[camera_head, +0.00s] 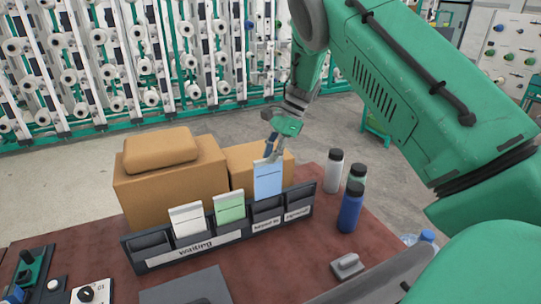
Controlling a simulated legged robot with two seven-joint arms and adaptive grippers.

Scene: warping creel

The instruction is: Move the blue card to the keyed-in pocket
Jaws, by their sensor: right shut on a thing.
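The blue card (268,182) is upright above the dark card rack (190,252), in line with the pocket (267,211) just right of the "waiting" section. That pocket's small label is too blurred to read surely. The card's lower edge is close to the pocket's mouth; I cannot tell whether it is inside. My right gripper (272,148) is shut on the card's top edge from above. A white card (188,220) and a green card (230,207) stand in "waiting" pockets. The leftmost pocket (150,243) and the far-right pocket (299,197) look empty. My left gripper is out of view.
Cardboard boxes (170,184) stand right behind the rack. White, green and blue bottles (350,208) stand to its right. A grey flat panel (186,287), a small grey block (347,266) and control boxes (88,293) lie in front on the red-brown table (290,262).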

